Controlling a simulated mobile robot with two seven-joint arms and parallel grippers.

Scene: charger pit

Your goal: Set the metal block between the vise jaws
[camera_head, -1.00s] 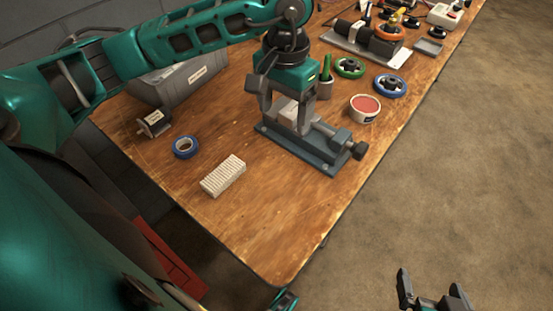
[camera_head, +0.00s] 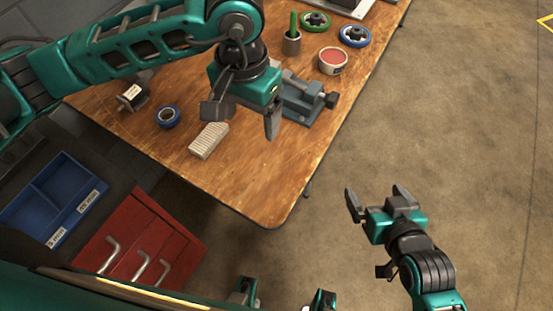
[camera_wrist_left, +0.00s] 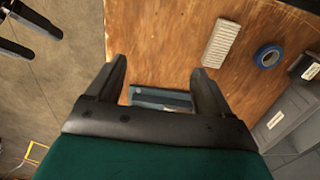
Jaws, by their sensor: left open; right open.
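The dark blue-grey vise (camera_head: 300,108) sits on the wooden table near its right edge. Its left part is hidden behind my left gripper in the head view. In the left wrist view a piece of the vise (camera_wrist_left: 160,98) shows beyond the palm. My left gripper (camera_head: 242,118) is open and empty, in front of and above the vise; its two spread fingers also show in the wrist view (camera_wrist_left: 160,70). I cannot make out the metal block now; the vise jaws are covered. My right gripper (camera_head: 378,200) is open and empty over the floor, right of the table.
A pale ribbed block (camera_head: 208,141), a blue tape roll (camera_head: 167,117) and a small motor-like part (camera_head: 132,97) lie left of the gripper. A red-filled tin (camera_head: 333,61) and a cup (camera_head: 291,43) stand behind the vise. Red drawers (camera_head: 140,245) are at lower left.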

